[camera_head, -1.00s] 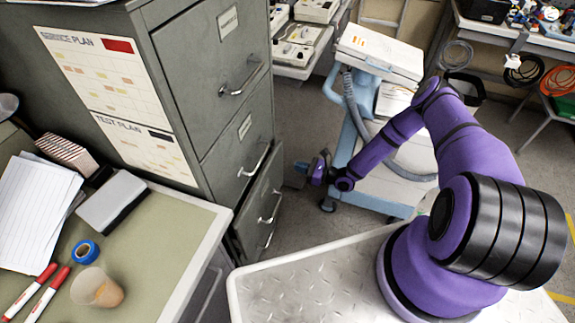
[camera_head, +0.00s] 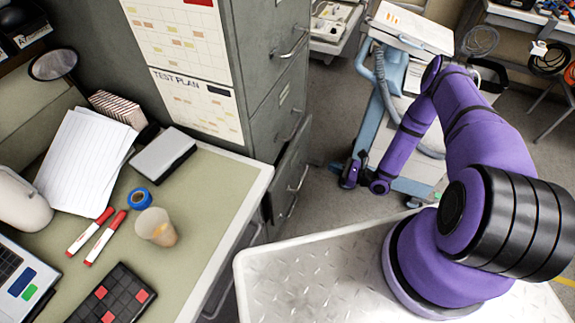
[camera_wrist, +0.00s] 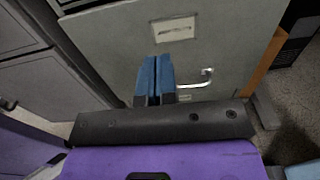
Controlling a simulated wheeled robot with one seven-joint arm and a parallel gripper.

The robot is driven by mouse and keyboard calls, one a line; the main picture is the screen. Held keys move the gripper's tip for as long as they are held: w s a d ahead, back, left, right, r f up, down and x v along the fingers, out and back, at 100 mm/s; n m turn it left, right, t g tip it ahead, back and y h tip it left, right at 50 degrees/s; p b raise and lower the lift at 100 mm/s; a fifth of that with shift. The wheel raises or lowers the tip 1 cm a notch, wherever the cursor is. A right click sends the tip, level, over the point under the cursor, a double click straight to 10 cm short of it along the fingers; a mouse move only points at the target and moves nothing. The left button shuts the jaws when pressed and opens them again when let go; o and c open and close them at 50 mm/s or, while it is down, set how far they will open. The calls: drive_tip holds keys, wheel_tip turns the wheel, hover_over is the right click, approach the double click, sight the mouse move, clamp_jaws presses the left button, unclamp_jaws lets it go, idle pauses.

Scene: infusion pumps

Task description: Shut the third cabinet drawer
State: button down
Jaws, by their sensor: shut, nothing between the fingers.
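The grey filing cabinet (camera_head: 253,45) stands left of centre in the head view, its drawer fronts facing right. The third drawer (camera_head: 283,178) from the top sticks out a little past the drawers above, with a dark gap along its top edge. Its metal handle (camera_head: 299,178) shows on the front. My gripper (camera_head: 337,167) is low, to the right of this drawer front, and looks apart from it. In the wrist view, the blue fingers (camera_wrist: 153,78) are shut and empty, pointing at a grey drawer front (camera_wrist: 118,48) with a label and a handle (camera_wrist: 208,77). Contact cannot be told.
A desk (camera_head: 225,190) with papers, markers and a cup is at the left. A blue-and-white cart (camera_head: 415,188) stands close behind my gripper. Bare floor (camera_head: 330,115) lies between the cabinet and cart. A workbench (camera_head: 525,22) is at the back right.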

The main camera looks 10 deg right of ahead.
approach(292, 155)
drive_tip(key=x, duration=0.7)
drive_tip(key=shift+w+a, duration=0.1)
drive_tip(key=shift+a, duration=0.2)
drive_tip(key=x, duration=0.4)
drive_tip(key=shift+w+a, duration=0.25)
drive_tip(key=shift+a, duration=0.05)
drive_tip(key=shift+r, duration=0.1)
